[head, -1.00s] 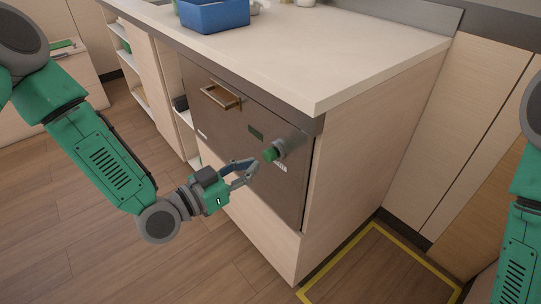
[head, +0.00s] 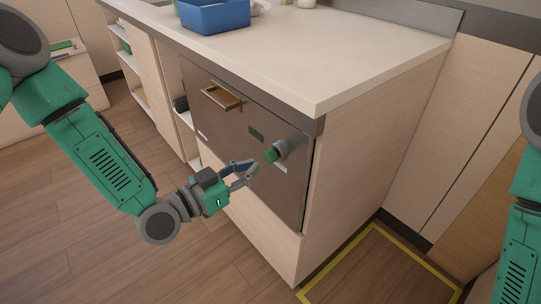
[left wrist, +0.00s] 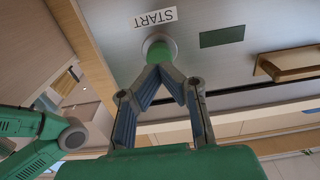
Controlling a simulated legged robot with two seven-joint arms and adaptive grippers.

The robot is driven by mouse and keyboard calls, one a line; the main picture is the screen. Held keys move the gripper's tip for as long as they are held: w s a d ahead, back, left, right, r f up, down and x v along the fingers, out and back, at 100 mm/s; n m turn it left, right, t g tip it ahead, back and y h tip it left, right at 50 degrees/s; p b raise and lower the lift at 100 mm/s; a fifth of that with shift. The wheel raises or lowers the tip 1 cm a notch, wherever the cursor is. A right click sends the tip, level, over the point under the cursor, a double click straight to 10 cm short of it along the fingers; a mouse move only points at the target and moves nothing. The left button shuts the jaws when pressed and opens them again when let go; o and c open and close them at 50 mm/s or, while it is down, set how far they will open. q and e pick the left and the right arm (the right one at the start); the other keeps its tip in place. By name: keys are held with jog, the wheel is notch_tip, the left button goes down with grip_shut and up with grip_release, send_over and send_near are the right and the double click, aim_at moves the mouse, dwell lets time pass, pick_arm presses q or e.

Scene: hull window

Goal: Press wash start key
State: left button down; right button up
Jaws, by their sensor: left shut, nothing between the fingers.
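The wash start key is a green round button (head: 271,156) on a grey collar (head: 287,147), standing out from the brown appliance front (head: 235,125). In the left wrist view the green key (left wrist: 158,51) sits beside a white START label (left wrist: 153,17), which appears upside down. My left gripper (head: 256,164) is shut and empty, its tips close in front of the key. In the left wrist view the fingertips (left wrist: 168,72) overlap the near edge of the key; I cannot tell whether they touch it. My right gripper is out of view.
A drawer-like handle (head: 222,97) and a dark display (head: 256,134) are on the same front. The pale countertop (head: 330,60) overhangs above, with a blue bin (head: 215,15) on it. Wooden floor lies open below, with a yellow-edged area at right.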

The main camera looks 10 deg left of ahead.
aim_at(266, 159)
pick_arm(q)
jog(key=shift+w+d, duration=0.15)
jog(key=shift+x, duration=1.4)
jog(key=shift+w, duration=0.1)
jog(key=shift+v, duration=1.7)
jog(key=p+v, duration=0.1)
jog(key=v, duration=0.4)
